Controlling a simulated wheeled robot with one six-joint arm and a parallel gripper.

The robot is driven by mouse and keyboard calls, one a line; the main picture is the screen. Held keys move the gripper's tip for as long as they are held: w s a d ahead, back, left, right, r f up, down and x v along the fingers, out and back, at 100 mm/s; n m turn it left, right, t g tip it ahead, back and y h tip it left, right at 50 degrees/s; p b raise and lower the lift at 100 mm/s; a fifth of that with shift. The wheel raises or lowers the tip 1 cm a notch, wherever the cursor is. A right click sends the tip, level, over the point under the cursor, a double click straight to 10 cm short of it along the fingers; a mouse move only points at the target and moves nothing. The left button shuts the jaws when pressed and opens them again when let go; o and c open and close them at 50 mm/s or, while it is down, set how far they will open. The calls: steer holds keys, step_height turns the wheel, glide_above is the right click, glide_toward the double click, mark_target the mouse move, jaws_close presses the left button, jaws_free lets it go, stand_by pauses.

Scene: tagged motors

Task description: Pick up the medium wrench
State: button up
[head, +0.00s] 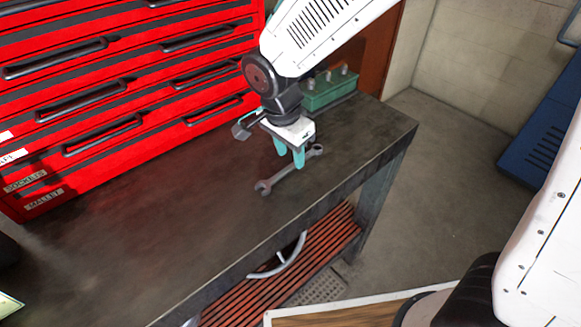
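A grey wrench (283,177) lies on the dark workbench (190,215), slanting from lower left to upper right. It is the only wrench in view, so its size class cannot be compared. My gripper (288,160) points down with its two teal fingers over the upper right part of the wrench. The fingertips are apart, with a gap between them, and nothing shows held in them. Whether the tips touch the wrench or the bench cannot be told from this angle.
A red tool chest (130,80) with several drawers stands along the back left. A green box (330,90) with metal knobs sits behind my gripper. The bench's front edge runs close below the wrench. The bench's left part is mostly clear.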

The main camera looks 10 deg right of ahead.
mark_target(292, 167)
steer(key=shift+w+d+f, duration=0.1)
steer(key=shift+d+f, duration=0.05)
steer(key=shift+f, duration=1.3)
jaws_close()
steer(key=shift+r, duration=0.2)
